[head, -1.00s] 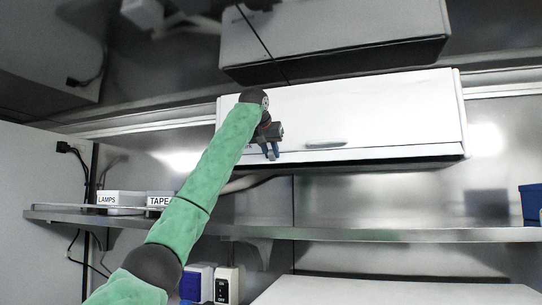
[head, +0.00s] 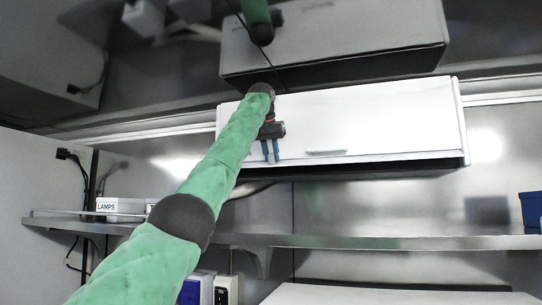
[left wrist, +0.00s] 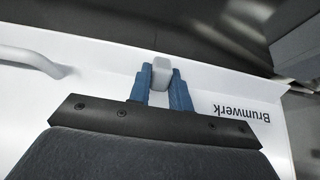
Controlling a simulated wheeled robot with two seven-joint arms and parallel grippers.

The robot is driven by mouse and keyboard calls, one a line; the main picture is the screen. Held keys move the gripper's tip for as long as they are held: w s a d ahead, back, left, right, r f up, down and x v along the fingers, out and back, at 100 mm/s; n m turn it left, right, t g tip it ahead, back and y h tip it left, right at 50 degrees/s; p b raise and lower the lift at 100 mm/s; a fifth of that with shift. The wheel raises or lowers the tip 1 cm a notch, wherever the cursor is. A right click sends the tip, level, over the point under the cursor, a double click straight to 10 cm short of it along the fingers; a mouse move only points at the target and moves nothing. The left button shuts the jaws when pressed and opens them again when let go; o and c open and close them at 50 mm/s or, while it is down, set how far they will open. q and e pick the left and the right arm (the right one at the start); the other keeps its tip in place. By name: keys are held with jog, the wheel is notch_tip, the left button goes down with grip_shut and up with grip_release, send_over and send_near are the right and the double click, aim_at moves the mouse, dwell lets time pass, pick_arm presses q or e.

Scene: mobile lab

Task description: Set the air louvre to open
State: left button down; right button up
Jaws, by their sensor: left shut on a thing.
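A small grey knob or tab (left wrist: 161,72) stands at the edge of a white panel in the left wrist view. I take it to be the louvre's control, but its setting cannot be read. My left gripper (left wrist: 160,85) is shut on it, with one blue finger on each side. In the head view the left gripper (head: 270,158) is at the lower left front of the white wall cabinet (head: 380,115), its fingers pointing down. The knob is too small to make out there. My right gripper is in neither view.
A pale bar handle (head: 326,152) sits on the cabinet front right of the gripper; it also shows in the wrist view (left wrist: 35,60). Below runs a metal shelf (head: 400,241) with a LAMPS box (head: 120,206) at left and a blue bin (head: 531,208) at right.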

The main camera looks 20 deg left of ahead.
pick_arm(q)
jog(key=shift+r, duration=0.2)
dwell(0.6)
jog(key=c, duration=1.5)
grip_release()
jog(key=shift+c, duration=0.2)
jog(key=shift+o, duration=1.3)
jog(key=shift+w+f, duration=0.1)
jog(key=shift+w, duration=0.05)
jog(key=v, duration=0.7)
jog(key=shift+r, duration=0.4)
